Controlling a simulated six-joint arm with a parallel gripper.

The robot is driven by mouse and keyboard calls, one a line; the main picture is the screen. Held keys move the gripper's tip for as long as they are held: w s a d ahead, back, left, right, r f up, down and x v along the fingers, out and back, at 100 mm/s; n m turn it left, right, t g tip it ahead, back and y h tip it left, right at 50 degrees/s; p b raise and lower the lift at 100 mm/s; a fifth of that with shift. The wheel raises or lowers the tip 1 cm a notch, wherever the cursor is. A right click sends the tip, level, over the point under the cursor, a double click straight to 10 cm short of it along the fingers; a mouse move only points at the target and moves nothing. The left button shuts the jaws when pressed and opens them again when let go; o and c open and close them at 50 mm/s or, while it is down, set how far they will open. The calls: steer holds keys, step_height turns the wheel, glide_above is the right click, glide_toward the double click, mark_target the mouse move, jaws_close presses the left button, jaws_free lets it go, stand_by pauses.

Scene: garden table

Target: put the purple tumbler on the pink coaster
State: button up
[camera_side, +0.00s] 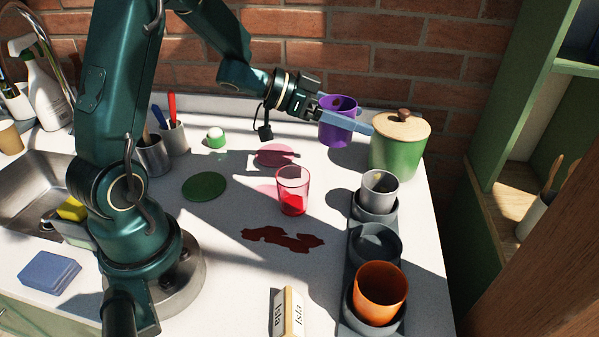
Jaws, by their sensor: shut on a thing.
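The purple tumbler (337,136) is upright at the back of the counter, in front of the brick wall. My gripper (352,119) is shut on it, with one finger across its near side; the far finger is mostly hidden. I cannot tell clearly whether its base is off the counter. The pink coaster (274,153) lies flat on the counter, left of the tumbler and a little nearer. A dark shadow falls across the coaster, and nothing stands on it.
A green canister (398,156) with a wooden lid stands close right of the tumbler. A pink glass (292,182) with red contents stands in front of the coaster, near a dark red spill (283,238). A green coaster (204,187) lies left. A grey tray (352,262) holds cups.

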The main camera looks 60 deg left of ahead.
steer(key=w+a+f+n+t+y, duration=0.15)
steer(key=a+n+y, duration=0.5)
steer(key=a, duration=0.65)
steer(key=n+y, duration=0.3)
steer(key=y, duration=0.1)
glide_above(275, 155)
steer(key=w+a, duration=0.4)
steer(key=w, duration=0.1)
steer(key=shift+g, duration=0.25)
steer(key=shift+d+f, duration=0.15)
steer(key=shift+f, duration=2.3)
steer(key=shift+d+f, duration=0.1)
steer(key=shift+f, duration=2.35)
steer(key=shift+f, duration=0.15)
steer(key=o, duration=1.2)
